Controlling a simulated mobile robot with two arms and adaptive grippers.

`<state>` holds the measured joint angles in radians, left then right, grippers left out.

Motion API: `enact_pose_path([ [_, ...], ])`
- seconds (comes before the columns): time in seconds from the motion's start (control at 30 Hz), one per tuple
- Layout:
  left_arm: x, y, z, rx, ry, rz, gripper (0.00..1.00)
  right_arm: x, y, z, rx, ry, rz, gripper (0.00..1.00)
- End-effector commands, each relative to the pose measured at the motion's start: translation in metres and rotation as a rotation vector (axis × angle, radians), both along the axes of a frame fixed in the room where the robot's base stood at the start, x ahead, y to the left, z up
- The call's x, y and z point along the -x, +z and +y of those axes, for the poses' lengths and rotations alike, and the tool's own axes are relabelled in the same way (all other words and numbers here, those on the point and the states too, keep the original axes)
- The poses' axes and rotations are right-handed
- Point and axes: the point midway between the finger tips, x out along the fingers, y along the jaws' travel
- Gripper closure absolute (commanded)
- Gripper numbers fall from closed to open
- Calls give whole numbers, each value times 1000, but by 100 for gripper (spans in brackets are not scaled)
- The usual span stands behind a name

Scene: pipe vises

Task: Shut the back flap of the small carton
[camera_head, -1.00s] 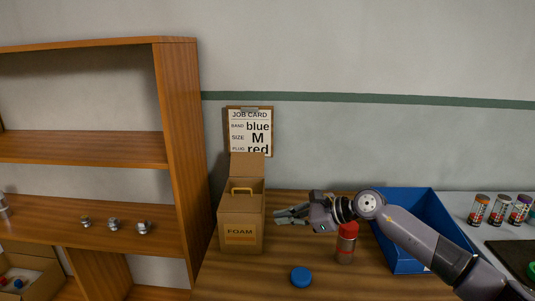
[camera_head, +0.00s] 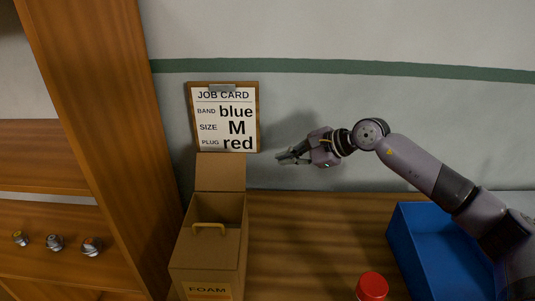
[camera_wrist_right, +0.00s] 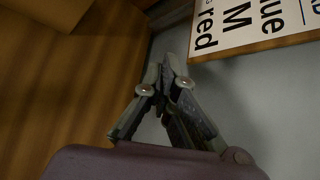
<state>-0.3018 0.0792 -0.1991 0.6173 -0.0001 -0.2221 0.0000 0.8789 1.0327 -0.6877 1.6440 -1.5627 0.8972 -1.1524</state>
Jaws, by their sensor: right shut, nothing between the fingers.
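The small carton (camera_head: 207,262), brown and marked FOAM, stands on the wooden bench at the lower middle of the head view. Its back flap (camera_head: 220,172) stands up, just below the job card. My left gripper is out of view.
The job card (camera_head: 224,118) hangs on the wall behind the carton. A wooden shelf unit (camera_head: 95,110) stands close on the left.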

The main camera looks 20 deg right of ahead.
Motion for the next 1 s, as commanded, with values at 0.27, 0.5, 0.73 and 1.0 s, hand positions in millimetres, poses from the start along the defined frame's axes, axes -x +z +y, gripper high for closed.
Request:
enact_pose_path([
  [0.27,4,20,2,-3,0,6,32,-33,-25,31,-5,2,2,100],
  [0.5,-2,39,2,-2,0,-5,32,-59,-40,61,-2,3,-2,100],
  [0.73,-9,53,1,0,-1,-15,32,-58,-31,83,-2,1,-1,100],
  [1.0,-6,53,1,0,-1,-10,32,-58,-31,88,-2,-1,-1,100],
])
